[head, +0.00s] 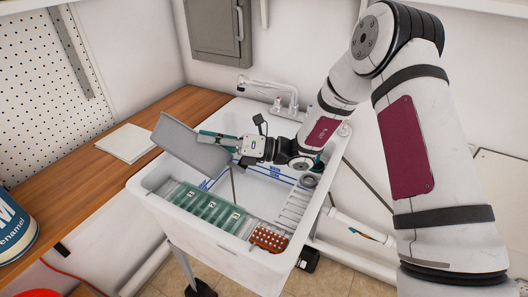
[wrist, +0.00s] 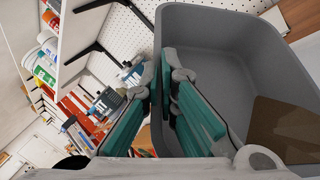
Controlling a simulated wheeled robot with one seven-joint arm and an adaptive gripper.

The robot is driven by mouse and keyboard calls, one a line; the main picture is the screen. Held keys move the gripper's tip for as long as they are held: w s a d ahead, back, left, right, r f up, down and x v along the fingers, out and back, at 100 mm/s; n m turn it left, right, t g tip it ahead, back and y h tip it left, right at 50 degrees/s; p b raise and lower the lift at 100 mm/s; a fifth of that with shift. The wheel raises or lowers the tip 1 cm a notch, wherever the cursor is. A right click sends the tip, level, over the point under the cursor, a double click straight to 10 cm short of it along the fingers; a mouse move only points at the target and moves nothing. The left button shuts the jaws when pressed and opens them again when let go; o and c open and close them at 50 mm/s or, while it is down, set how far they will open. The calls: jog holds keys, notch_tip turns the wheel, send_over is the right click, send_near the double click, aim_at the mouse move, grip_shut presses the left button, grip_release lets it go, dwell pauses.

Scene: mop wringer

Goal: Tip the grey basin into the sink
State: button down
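The grey basin (head: 180,143) is steeply tilted above the back left part of the white sink (head: 205,238). My gripper (head: 214,139) is at the basin's upper right edge. In the wrist view the basin (wrist: 225,50) fills the right side, and its wall runs between the two teal fingers of my gripper (wrist: 163,62), which are closed on it. A flat brown patch (wrist: 287,128), perhaps dirty water, shows inside the basin. Whether anything is pouring out cannot be told.
Green numbered compartments (head: 208,205) and an orange perforated piece (head: 268,238) sit at the sink's front. The faucet (head: 285,98) is at the back. A wooden counter (head: 75,205) on the left carries a white pad (head: 126,143) and a paint can (head: 14,232).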

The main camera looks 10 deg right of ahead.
jog(key=shift+w+d+r, duration=0.1)
jog(key=shift+w+d, duration=0.05)
jog(key=shift+w+d+f+m+t+y+b, duration=0.25)
jog(key=shift+m+y+b, duration=0.1)
jog(key=shift+m+b, duration=0.15)
jog(key=shift+w+d+f+m+t+y+b, duration=0.25)
jog(key=shift+m+y+b, duration=0.15)
jog(key=shift+m, duration=0.2)
dwell(0.5)
jog(key=shift+w+d+r, duration=0.1)
jog(key=shift+w+r, duration=0.1)
jog(key=shift+r, duration=0.05)
jog(key=shift+w+d+r+m+t+y, duration=0.25)
jog(key=shift+w+d+r+m+t, duration=0.15)
jog(key=shift+w+d+r+m, duration=0.4)
jog(key=shift+w+m, duration=0.1)
jog(key=shift+m, duration=0.2)
jog(key=shift+w+d+r+m+t, duration=0.35)
jog(key=shift+w+r+m+t, duration=0.15)
jog(key=shift+m, duration=0.2)
dwell(0.4)
